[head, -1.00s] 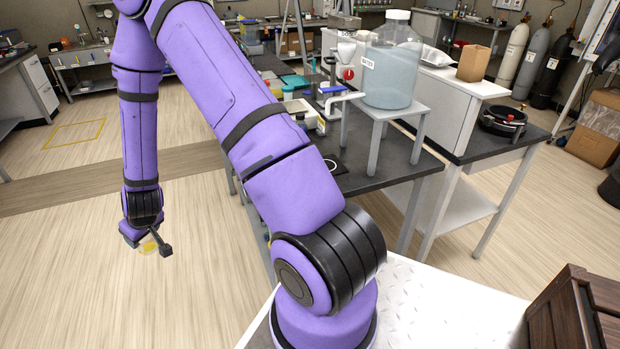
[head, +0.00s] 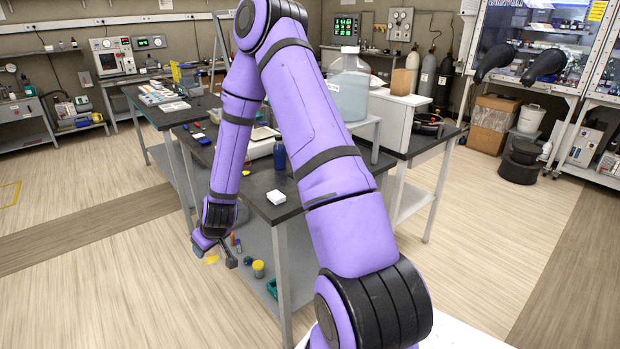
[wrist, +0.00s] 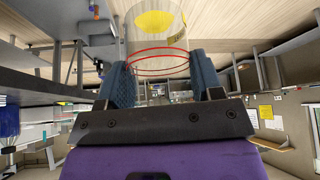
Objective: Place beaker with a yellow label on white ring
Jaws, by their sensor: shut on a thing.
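The clear beaker (wrist: 140,40) with a yellow label (wrist: 155,22) and a red line around it is between my gripper's fingers in the wrist view. My gripper (wrist: 163,82) is shut on it, one blue-grey finger on each side. In the head view my gripper (head: 226,254) hangs low, left of the black bench's front corner and below its top. A yellow patch (head: 212,259) of the label shows beside it; the rest of the beaker is hard to see.
A large bottle (head: 348,95) stands on a raised stand behind my arm. A yellow-topped jar (head: 258,268) sits on the lower shelf. Floor to the left is open.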

